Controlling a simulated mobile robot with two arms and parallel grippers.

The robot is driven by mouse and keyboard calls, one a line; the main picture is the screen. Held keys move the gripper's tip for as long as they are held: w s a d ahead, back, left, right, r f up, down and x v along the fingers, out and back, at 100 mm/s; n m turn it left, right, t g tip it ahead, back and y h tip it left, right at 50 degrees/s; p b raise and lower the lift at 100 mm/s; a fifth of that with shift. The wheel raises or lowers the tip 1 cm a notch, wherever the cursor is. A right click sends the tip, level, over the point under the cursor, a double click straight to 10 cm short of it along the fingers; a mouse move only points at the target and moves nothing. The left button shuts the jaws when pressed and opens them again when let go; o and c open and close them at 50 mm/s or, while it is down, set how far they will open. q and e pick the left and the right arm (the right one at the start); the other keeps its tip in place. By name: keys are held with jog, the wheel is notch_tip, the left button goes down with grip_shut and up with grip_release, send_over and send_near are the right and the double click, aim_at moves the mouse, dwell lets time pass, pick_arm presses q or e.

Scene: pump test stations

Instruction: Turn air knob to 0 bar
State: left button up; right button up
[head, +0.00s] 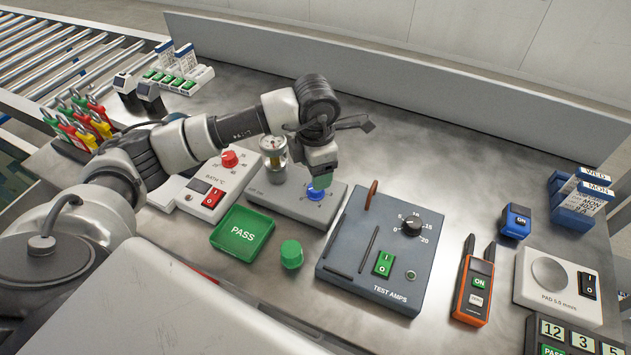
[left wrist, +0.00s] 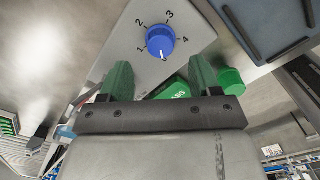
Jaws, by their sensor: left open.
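The air knob is the blue knob (head: 316,193) on a grey sloped box (head: 277,198), with a round gauge (head: 273,147) at the box's back left. In the left wrist view the blue knob (left wrist: 161,42) sits within a dial marked 1, 2, 3 and 4. Its white mark points down in that picture, away from 2 and 3; no 0 label is readable. My left gripper (head: 321,180) is just above the knob in the head view. Its green fingers (left wrist: 160,77) are open and empty, and the knob shows beyond their tips. My right gripper is out of view.
A red knob (head: 229,159) and red switch (head: 212,197) are on the white bath box to the left. The TEST AMPS box (head: 383,285) stands close on the right.

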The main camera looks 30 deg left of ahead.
pick_arm(q)
notch_tip(320, 180, up, 5)
jog(key=shift+r, duration=0.1)
dwell(0.7)
